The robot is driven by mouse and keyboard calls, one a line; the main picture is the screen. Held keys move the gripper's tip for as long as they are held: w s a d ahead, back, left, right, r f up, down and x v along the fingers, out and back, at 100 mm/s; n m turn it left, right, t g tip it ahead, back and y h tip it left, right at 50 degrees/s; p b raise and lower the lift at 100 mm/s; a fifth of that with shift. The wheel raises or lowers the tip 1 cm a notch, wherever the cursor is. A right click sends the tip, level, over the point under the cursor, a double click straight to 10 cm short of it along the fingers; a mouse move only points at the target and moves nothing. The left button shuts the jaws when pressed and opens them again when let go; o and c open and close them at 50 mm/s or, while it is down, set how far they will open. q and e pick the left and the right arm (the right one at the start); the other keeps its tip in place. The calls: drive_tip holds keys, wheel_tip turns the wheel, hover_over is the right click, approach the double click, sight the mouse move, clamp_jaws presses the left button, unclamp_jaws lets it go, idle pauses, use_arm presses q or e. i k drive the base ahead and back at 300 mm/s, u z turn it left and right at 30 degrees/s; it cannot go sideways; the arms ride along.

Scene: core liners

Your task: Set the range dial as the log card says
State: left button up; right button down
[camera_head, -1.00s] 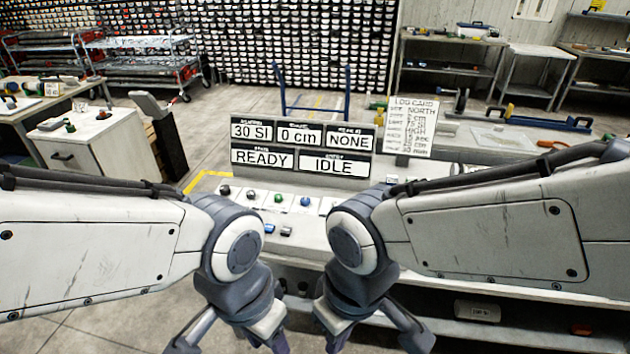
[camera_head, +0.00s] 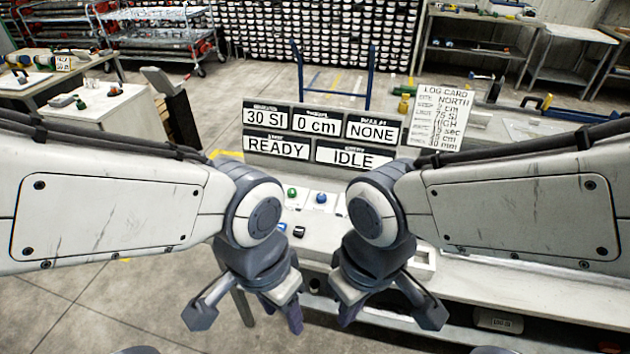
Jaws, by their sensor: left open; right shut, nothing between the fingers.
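The log card (camera_head: 440,117) stands upright at the right of the readout board. Its lines seem to read NORTH, a cm value, 75 SI, HIGH, a sec value and 30 mm; smaller words are blurred. The readout board (camera_head: 318,134) shows 30 SI, 0 cm, NONE, READY and IDLE. A green knob (camera_head: 291,193) and a blue knob (camera_head: 321,197) sit on the bench panel below it. I cannot tell which control is the range dial; my arms hide part of the panel. My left gripper (camera_head: 247,314) is open and empty. My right gripper (camera_head: 390,312) is shut and empty. Both hang before the bench.
The bench (camera_head: 480,280) runs to the right, with a lower shelf holding a small labelled box (camera_head: 497,320). A blue-framed cart (camera_head: 333,85) stands behind the board. A white cabinet (camera_head: 97,120) is at the left. Bare floor lies at the lower left.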

sight(293, 192)
drive_tip(key=k, duration=0.45)
drive_tip(key=u, duration=1.85)
drive_tip(key=i, duration=1.05)
drive_tip(key=z, duration=2.35)
